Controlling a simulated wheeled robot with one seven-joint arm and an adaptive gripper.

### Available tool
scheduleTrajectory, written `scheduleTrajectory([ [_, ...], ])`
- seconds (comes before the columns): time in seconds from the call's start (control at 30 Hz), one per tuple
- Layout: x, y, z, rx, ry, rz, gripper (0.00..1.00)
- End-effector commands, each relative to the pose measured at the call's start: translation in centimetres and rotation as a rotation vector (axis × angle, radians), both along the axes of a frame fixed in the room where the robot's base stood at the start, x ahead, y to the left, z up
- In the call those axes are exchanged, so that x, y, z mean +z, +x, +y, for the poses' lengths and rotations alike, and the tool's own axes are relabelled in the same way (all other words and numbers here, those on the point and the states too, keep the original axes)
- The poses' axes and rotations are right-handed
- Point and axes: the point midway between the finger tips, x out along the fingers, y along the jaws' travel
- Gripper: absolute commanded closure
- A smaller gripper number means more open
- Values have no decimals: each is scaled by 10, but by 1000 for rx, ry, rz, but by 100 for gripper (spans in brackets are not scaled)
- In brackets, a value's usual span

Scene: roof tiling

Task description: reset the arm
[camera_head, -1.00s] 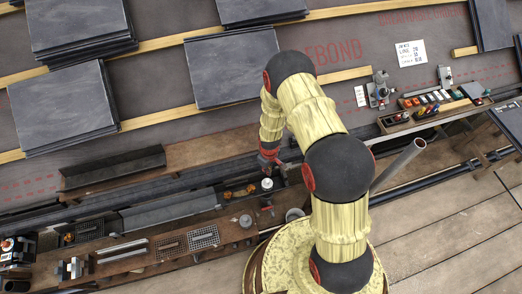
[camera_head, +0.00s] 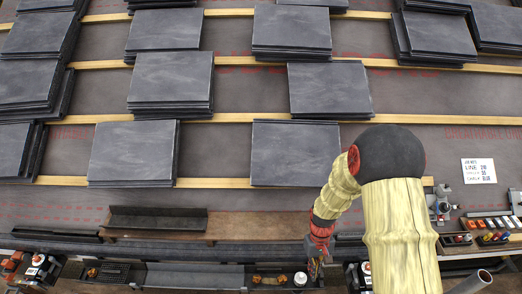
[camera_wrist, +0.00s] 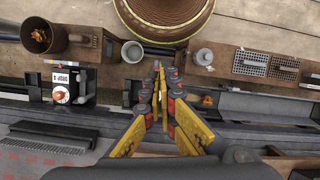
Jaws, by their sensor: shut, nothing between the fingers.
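My arm bends at a dark elbow joint on the right of the head view, and its wrist hangs down toward the workbench shelf. My gripper (camera_head: 316,268) is low in the head view, partly lost against dark gear. In the wrist view my gripper (camera_wrist: 165,75) shows yellow and red fingers that come together at the tips. It is shut with nothing between the fingers. It points toward the gutter and tool shelf, and I cannot tell how far above it.
Stacks of dark slates (camera_head: 170,80) rest along wooden battens (camera_head: 230,118). A white notice (camera_head: 478,171) lies at right. The shelf below holds a dark trough (camera_head: 158,219) and small tools. In the wrist view a brown mug (camera_wrist: 42,38) and grey cup (camera_wrist: 204,57) stand near planks.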

Motion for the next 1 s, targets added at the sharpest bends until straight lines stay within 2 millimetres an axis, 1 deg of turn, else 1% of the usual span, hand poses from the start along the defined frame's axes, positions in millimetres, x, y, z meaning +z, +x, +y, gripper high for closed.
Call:
scheduleTrajectory([
  [0.03,25,2,0,-15,-5,-17,100],
  [0.07,39,1,0,-26,-8,-23,100],
  [0.1,56,0,0,-38,-11,-33,100],
  [0.3,138,-11,0,-92,-23,-97,100],
  [0.37,160,-16,0,-106,-25,-121,100],
  [0.4,175,-19,0,-115,-26,-137,100],
  [0.6,240,-41,0,-151,-27,-234,100],
  [0.7,268,-53,0,-162,-24,-291,100],
  [1.0,344,-83,0,-173,-6,-516,100],
])
